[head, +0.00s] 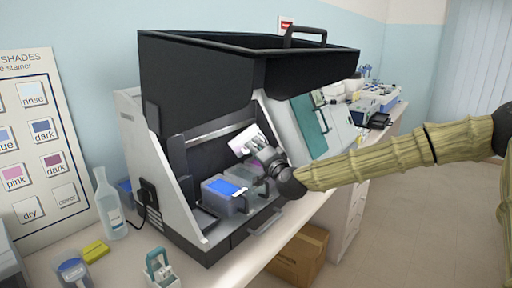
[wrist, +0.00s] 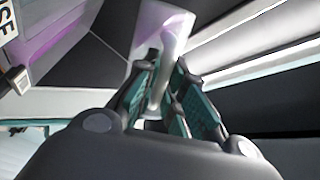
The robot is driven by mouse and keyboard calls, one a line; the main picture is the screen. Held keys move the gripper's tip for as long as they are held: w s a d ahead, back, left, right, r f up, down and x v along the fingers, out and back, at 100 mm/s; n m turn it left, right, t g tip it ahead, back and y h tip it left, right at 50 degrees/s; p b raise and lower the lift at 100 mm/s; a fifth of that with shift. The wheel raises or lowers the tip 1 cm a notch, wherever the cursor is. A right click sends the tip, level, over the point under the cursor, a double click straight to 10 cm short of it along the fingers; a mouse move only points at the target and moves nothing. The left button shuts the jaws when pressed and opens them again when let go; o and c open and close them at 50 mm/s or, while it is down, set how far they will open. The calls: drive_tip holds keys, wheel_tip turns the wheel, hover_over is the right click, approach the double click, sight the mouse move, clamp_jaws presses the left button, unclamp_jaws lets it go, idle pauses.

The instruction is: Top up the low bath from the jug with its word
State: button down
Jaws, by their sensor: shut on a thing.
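My gripper (head: 262,165) is shut on the handle of a pale, translucent jug (head: 244,140) inside the open stainer. The jug is tilted and has a pink-purple tint low down. In the wrist view the jug (wrist: 160,30) rises beyond the fingers (wrist: 170,95), with its handle between them. A bath with a blue top (head: 222,188) stands in the stainer below and to the left of my gripper. A clear bath (head: 238,172) stands behind it, partly hidden by my gripper. I cannot read a word on the jug, tell the bath levels, or see any liquid pouring.
The stainer's dark hood (head: 200,80) is raised above my gripper. A shade chart (head: 40,140) leans on the wall. A clear bottle (head: 108,205), a yellow block (head: 96,251), a blue-labelled vessel (head: 72,270) and a teal-handled rack (head: 160,270) stand on the bench at left.

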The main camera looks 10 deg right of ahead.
drive_tip(key=shift+r+n+p, duration=0.35)
drive_tip(key=shift+n+p, duration=0.1)
drive_tip(key=shift+n, duration=0.15)
drive_tip(key=shift+a+r+n+p, duration=0.1)
drive_tip(key=shift+r+n+p, duration=0.25)
drive_tip(key=shift+n, duration=0.55)
drive_tip(key=shift+n+g+y, duration=0.3)
drive_tip(key=shift+n, duration=0.1)
drive_tip(key=shift+f, duration=0.15)
